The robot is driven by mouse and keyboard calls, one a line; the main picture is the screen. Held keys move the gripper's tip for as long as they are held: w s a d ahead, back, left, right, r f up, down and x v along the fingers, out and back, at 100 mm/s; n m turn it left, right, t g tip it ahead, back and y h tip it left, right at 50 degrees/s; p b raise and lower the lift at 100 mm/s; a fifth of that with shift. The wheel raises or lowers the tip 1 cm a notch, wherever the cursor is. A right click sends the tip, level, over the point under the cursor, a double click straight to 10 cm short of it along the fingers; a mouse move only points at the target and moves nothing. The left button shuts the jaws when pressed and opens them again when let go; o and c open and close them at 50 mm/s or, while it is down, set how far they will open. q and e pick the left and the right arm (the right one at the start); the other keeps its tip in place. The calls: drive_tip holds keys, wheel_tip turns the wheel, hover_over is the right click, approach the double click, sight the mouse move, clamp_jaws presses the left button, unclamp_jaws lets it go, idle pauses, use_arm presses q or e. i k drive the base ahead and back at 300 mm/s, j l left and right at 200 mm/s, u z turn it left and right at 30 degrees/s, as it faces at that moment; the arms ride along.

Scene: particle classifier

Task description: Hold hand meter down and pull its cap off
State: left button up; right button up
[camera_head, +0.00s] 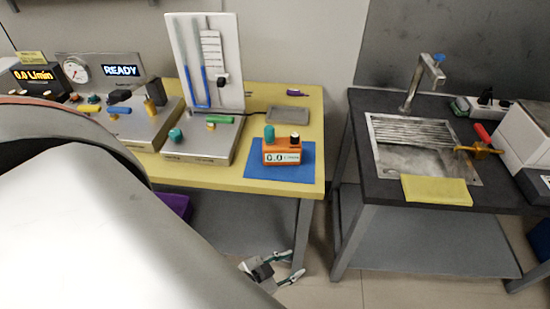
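The hand meter (282,152) is a small orange box with a white "0.0" display. It stands upright on a blue mat (257,183) near the front right of the yellow table. A teal cap (269,133) stands on its top left, and a smaller dark-topped piece (294,139) on its top right. My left gripper (291,267) is low in front of the table, below the meter and well apart from it. Its fingers look spread and empty. My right gripper is not in view.
The yellow table (314,115) carries a flow panel (205,60), valve bases (205,143) and a grey tray (288,115). A sink bench (357,177) stands to the right across a gap. My large pale arm link covers the lower left.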

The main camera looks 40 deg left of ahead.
sight(269, 131)
drive_tip(key=u, duration=1.25)
